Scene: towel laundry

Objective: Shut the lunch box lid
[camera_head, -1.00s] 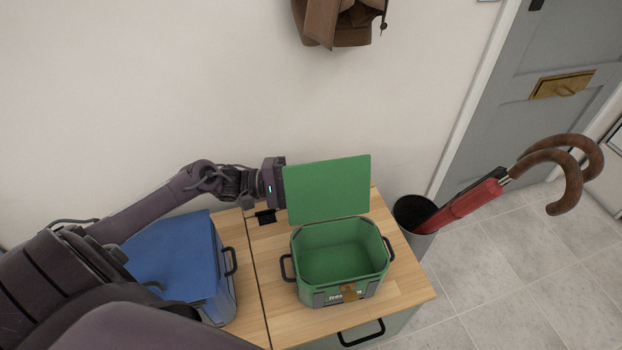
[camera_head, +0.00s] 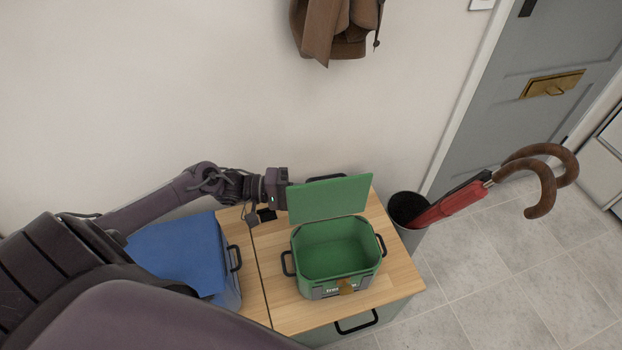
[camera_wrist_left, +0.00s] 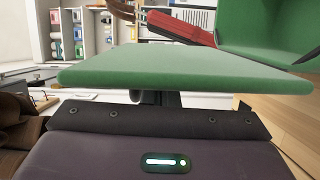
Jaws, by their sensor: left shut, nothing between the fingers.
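The green lunch box (camera_head: 336,252) stands open and empty on the wooden cabinet top. Its lid (camera_head: 330,200) is raised at the back, tilted somewhat toward the box opening. My left gripper (camera_head: 278,188) is at the lid's left end, reaching behind it, with its fingertips largely hidden. A dark bar shows above the lid's top edge; I cannot tell whether it is a finger or a handle. In the left wrist view the lid (camera_wrist_left: 185,68) spans the picture just beyond the shut gripper (camera_wrist_left: 160,97), and part of the box (camera_wrist_left: 275,25) shows at upper right. My right gripper is out of view.
A blue box (camera_head: 180,252) stands left of the lunch box on the wooden top (camera_head: 395,268). The wall is close behind; a brown garment (camera_head: 335,30) hangs above.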

